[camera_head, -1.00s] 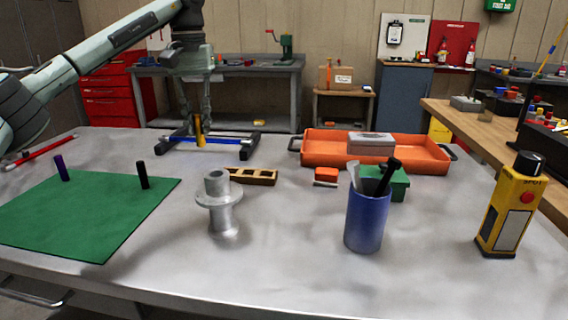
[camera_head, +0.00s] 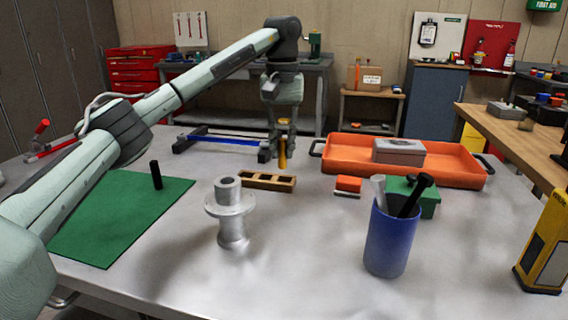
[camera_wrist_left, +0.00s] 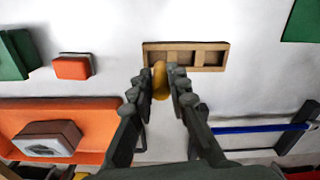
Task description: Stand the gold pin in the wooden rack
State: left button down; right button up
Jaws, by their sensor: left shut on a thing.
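The gold pin (camera_head: 282,153) is held upright between the fingers of my left gripper (camera_head: 281,146), which is shut on it. In the left wrist view the gold pin (camera_wrist_left: 160,80) shows between the two fingertips (camera_wrist_left: 160,77). The wooden rack (camera_head: 267,181) lies on the table just in front of the pin in the head view, with several square openings. In the wrist view the rack (camera_wrist_left: 186,55) is just beyond the fingertips, and the pin's end appears close to its left part. I cannot tell the pin's height above the table. My right gripper is not in view.
A grey flanged part (camera_head: 231,211), a blue cup with tools (camera_head: 390,241) and a green box (camera_head: 428,199) stand nearby. An orange tray (camera_head: 345,160) is to the right. A green mat (camera_head: 100,235) with a black pin (camera_head: 156,175) is left. A blue-barred stand (camera_head: 222,138) is behind.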

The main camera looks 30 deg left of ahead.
aim_at(284, 168)
pick_arm(q)
jog(key=shift+d+f, duration=0.15)
notch_tip(284, 168, down, 3)
jog(key=shift+f, duration=0.1)
jog(key=shift+w+f, duration=0.1)
jog(key=shift+f, duration=0.25)
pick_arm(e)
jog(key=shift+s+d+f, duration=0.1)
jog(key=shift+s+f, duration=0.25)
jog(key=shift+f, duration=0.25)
pick_arm(q)
jog(key=shift+f, duration=0.15)
jog(key=c, duration=1.5)
grip_release()
jog(key=shift+o, duration=0.2)
